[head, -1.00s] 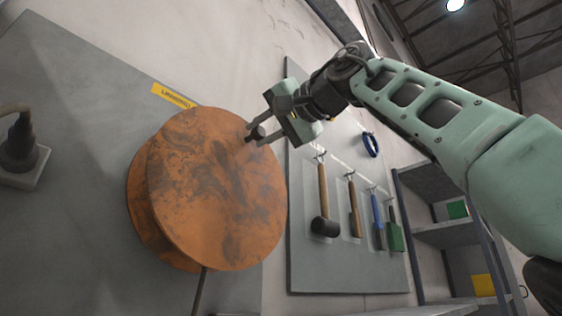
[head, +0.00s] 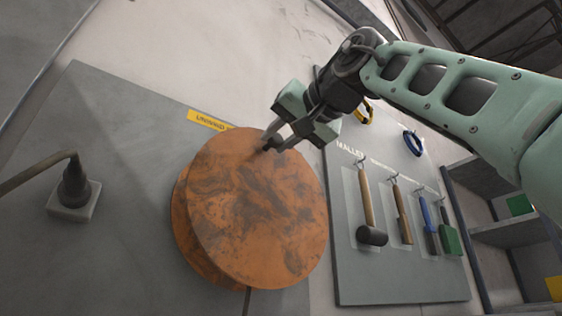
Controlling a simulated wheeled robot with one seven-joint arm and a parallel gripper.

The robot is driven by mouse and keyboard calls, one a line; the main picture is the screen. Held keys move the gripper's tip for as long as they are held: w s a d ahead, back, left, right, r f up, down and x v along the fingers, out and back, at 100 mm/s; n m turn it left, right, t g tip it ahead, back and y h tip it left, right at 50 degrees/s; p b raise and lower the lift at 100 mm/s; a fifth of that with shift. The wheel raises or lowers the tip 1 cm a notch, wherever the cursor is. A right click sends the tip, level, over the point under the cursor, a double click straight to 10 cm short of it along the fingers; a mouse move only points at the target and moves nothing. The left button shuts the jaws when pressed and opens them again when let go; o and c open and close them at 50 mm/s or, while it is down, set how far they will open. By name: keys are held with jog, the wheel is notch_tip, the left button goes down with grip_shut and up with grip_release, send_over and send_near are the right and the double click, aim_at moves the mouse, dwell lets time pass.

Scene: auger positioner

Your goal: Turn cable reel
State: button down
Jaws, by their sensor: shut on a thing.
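The cable reel (head: 255,215) is a rusty orange, two-flanged drum on a grey wall panel, in the middle of the head view. A dark cable hangs from its underside. A small dark knob (head: 267,147) sits near the upper edge of its front flange. My gripper (head: 273,144) reaches in from the upper right and its fingers are closed on this knob. The knob is partly hidden by the fingers.
A yellow label (head: 208,120) is above the reel, partly covered by it. A plug with a thick cable (head: 74,190) is at left. A tool board (head: 385,285) with a mallet (head: 369,220) and other hanging tools is at right. Shelves (head: 500,232) stand beyond it.

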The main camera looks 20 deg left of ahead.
jog(key=shift+f, duration=0.2)
jog(key=c, duration=1.2)
grip_release()
jog(key=shift+o, duration=0.2)
jog(key=shift+r, duration=0.1)
jog(key=b+v, duration=0.7)
jog(key=v, duration=1)
jog(key=shift+s+d, duration=0.1)
jog(key=shift+d, duration=0.1)
